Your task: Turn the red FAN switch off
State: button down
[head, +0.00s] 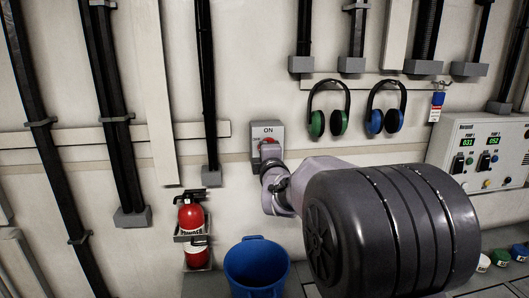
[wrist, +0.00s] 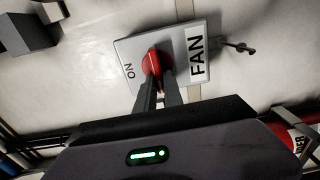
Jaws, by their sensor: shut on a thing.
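The FAN switch box is a grey plate on the wall; its bare face shows in the head view (head: 279,130) and in the wrist view (wrist: 189,44). Its red handle (wrist: 152,63) sits in the middle of the plate, and a bit of red shows in the head view. The handle lies towards the ON label. My gripper (wrist: 157,80) is at the plate with its two dark fingers shut on the red handle. In the head view my arm hides the lower part of the box.
Green earmuffs (head: 317,122) and blue earmuffs (head: 375,121) hang to the right. A control panel (head: 480,163) with displays is at far right. A red fire extinguisher (head: 190,216) and a blue bucket (head: 257,268) are below. A black conduit (head: 208,90) runs down left of the box.

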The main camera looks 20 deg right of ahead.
dwell(0.4)
jog(key=c, duration=1.5)
grip_release()
jog(key=shift+o, duration=0.2)
jog(key=p+v, duration=0.2)
jog(key=v, duration=1.5)
jog(key=shift+s, duration=0.25)
jog(key=shift+a+r, duration=0.1)
